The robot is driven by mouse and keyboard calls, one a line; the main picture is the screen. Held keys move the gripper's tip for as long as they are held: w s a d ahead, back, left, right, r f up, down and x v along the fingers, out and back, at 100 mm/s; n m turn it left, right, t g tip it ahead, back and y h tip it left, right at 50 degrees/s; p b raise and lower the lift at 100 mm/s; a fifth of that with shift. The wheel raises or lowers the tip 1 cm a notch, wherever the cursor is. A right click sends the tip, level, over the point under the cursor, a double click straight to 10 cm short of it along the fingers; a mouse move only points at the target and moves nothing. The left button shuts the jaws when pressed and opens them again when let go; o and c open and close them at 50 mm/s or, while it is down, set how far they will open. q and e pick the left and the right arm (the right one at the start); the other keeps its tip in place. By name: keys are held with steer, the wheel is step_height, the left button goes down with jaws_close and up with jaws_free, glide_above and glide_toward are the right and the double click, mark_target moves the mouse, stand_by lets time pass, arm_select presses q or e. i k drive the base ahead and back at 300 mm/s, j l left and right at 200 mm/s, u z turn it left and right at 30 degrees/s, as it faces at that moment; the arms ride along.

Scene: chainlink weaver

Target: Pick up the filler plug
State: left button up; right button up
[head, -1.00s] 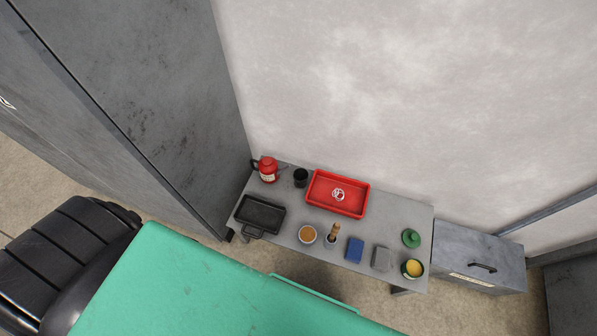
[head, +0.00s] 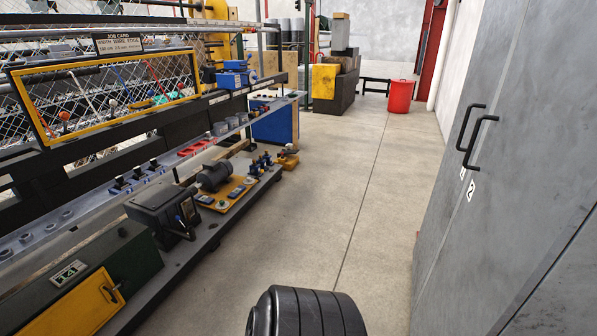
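I cannot pick out the filler plug in the head view. A black gearbox-like housing (head: 160,212) sits on the low rail of the machine at the left, with a grey motor (head: 214,176) behind it on a yellow plate (head: 228,194). Small fittings on and around them are too small to tell apart. Neither of my grippers is in view.
The long weaving machine with a yellow-framed guard (head: 110,97) fills the left. A grey cabinet (head: 490,190) with black handles stands close on the right. Open concrete floor (head: 335,190) runs between them to a red bin (head: 401,96) at the back.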

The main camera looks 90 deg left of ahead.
mark_target(121, 231)
steer(key=u, duration=4.25)
steer(key=i+l+z, duration=0.1)
steer(key=i+l, duration=0.15)
steer(key=i, duration=0.35)
steer(key=i+l+z, duration=0.1)
steer(key=i, duration=0.45)
steer(key=i+l+z, duration=0.1)
steer(key=i+l, duration=0.15)
steer(key=i, duration=0.35)
steer(key=i+l+z, duration=0.1)
steer(key=i, duration=0.5)
